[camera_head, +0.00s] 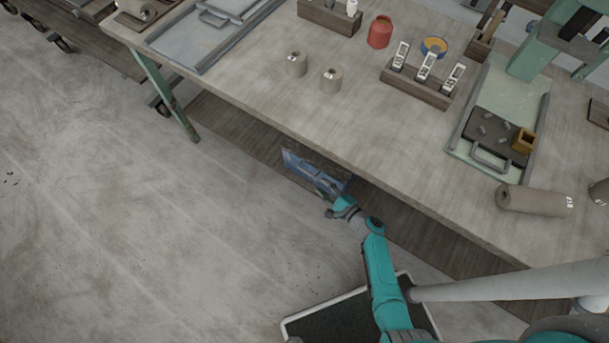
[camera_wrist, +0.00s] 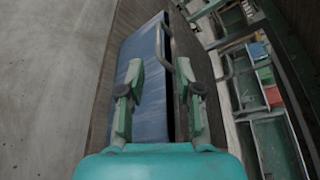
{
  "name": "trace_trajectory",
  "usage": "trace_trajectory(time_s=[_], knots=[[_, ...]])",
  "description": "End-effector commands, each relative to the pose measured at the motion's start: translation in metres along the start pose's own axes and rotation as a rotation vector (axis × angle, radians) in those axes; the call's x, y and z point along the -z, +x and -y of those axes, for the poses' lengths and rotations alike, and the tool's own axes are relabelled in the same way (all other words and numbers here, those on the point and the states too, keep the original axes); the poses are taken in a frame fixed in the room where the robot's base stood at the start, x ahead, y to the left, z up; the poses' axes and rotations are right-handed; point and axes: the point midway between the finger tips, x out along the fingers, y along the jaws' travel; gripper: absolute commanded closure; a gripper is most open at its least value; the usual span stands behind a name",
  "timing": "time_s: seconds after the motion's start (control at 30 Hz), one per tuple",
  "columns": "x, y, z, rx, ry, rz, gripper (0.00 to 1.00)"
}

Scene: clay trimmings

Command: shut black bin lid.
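A bin with a blue face (camera_head: 298,163) sits low under the front edge of the workbench. My gripper (camera_head: 332,188) is right at the bin. In the wrist view its two fingers (camera_wrist: 160,75) are spread, with the blue face and dark panel behind them. I cannot tell whether they touch the handle. My gripper hides part of the bin.
The workbench (camera_head: 250,95) overhangs the bin, with a wooden lower shelf (camera_head: 235,128) beneath. On top are clay rolls (camera_head: 535,201), a red jar (camera_head: 380,32) and a holder block (camera_head: 415,84). The floor (camera_head: 150,230) to the left is clear.

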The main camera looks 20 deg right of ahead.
Motion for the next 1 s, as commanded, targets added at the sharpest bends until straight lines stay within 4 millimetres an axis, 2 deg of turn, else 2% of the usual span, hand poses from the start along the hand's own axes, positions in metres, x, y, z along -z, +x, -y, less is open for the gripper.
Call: trace_trajectory(time_s=[0.3,0.5,0.7,1.0], knots=[[-0.001,0.054,0.001,-0.002,-0.003,0.004,0.65],[-0.001,0.082,0.000,-0.001,-0.002,0.004,0.65],[-0.001,0.096,0.000,-0.001,-0.001,0.002,0.65],[-0.001,0.100,0.000,0.000,-0.003,0.002,0.65]])
